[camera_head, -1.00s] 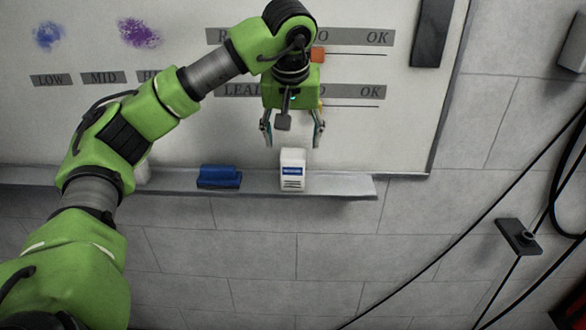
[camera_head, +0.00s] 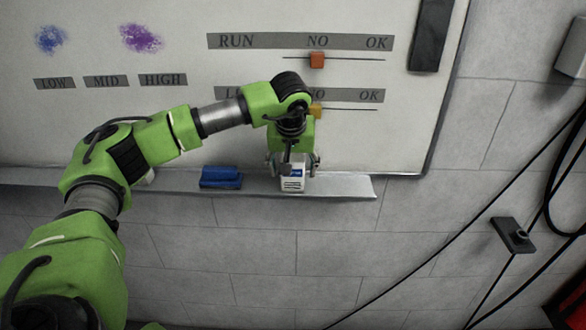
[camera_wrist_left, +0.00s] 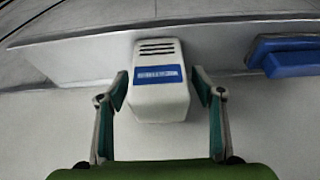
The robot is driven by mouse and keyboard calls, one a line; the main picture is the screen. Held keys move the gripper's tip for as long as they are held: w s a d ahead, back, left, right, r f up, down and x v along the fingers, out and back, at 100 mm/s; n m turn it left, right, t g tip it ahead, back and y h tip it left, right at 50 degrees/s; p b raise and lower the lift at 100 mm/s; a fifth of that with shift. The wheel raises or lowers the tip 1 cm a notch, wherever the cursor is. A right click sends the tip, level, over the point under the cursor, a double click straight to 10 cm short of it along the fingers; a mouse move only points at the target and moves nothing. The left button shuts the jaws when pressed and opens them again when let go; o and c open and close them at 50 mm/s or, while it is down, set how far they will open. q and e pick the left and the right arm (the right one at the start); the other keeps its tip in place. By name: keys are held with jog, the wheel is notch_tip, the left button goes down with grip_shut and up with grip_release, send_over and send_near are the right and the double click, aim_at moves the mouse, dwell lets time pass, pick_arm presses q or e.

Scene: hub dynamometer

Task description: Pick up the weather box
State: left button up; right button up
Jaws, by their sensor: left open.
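The weather box (camera_head: 292,182) is a small white box with a blue label and dark slots. It stands on the ledge below the whiteboard in the head view. It also shows in the left wrist view (camera_wrist_left: 159,98). My left gripper (camera_head: 293,168) is over the box, pointing down, with one finger on each side of it. In the left wrist view the open fingers (camera_wrist_left: 160,85) flank the box, with narrow gaps seeming to show. The gripper hides part of the box's top in the head view. My right gripper is not in view.
A blue eraser-like block (camera_head: 220,177) lies on the ledge (camera_head: 345,187) left of the box. The whiteboard (camera_head: 200,120) is close behind, with orange (camera_head: 317,60) and yellow (camera_head: 315,110) sliders. The ledge right of the box is clear. Cables hang at the right.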

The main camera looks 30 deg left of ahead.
pick_arm(q)
jog(key=c, duration=1.4)
jog(key=shift+r, duration=0.2)
